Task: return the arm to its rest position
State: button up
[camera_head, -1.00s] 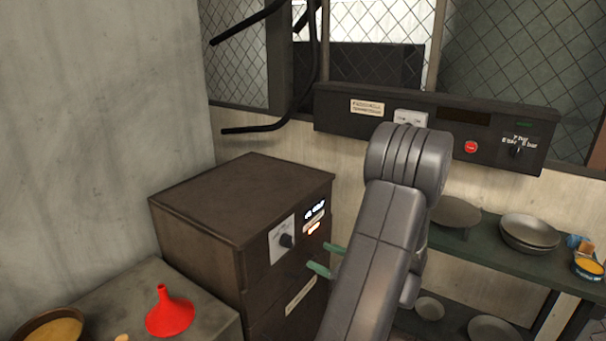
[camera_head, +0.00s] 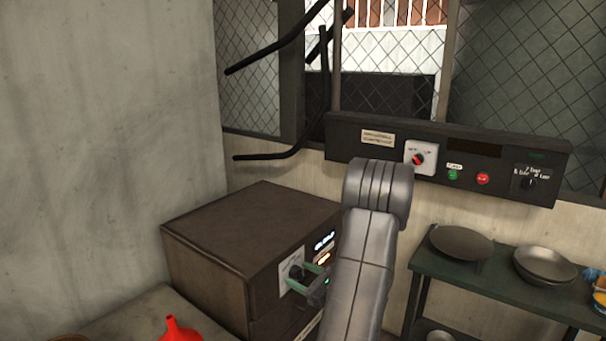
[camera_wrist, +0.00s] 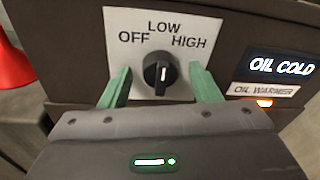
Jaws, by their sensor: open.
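My arm rises through the middle of the head view, and my gripper (camera_head: 308,278) hangs beside it with green fingers in front of the oil warmer (camera_head: 250,235), a dark brown box. In the wrist view the gripper (camera_wrist: 161,76) is open, one finger on each side of a black knob (camera_wrist: 160,72). I cannot tell whether the fingers touch it. The knob sits on a white plate (camera_wrist: 130,25) marked OFF, LOW and HIGH. Its white mark stands upright, in line with LOW. The display (camera_wrist: 282,67) reads OIL COLD, and an orange light (camera_wrist: 264,103) glows below it.
A red funnel (camera_head: 180,331) stands on the grey counter (camera_head: 125,318) at lower left. A control panel (camera_head: 350,137) with a dial and buttons runs along the back. Pans (camera_head: 545,265) lie on a dark green shelf (camera_head: 490,278) at right. Black bent bars (camera_head: 275,45) stick out above the warmer.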

jog(key=b+v, duration=0.2)
jog(key=v, duration=1.2)
jog(key=p+x, duration=0.2)
jog(key=x, duration=1.2)
jog(key=shift+a+r, duration=0.1)
jog(key=shift+a, duration=0.05)
jog(key=shift+w+f+n+b, duration=0.1)
jog(key=shift+f+n+b, duration=0.15)
jog(key=shift+n+b, duration=0.4)
jog(key=shift+n, duration=0.35)
jog(key=n+b, duration=0.1)
jog(key=n, duration=0.2)
jog(key=shift+n+t, duration=0.3)
jog(key=n, duration=0.2)
jog(key=shift+n, duration=0.4)
jog(key=b+v, duration=0.2)
jog(key=v, duration=1)
jog(key=shift+s+d+f, duration=0.25)
jog(key=shift+s+d, duration=0.05)
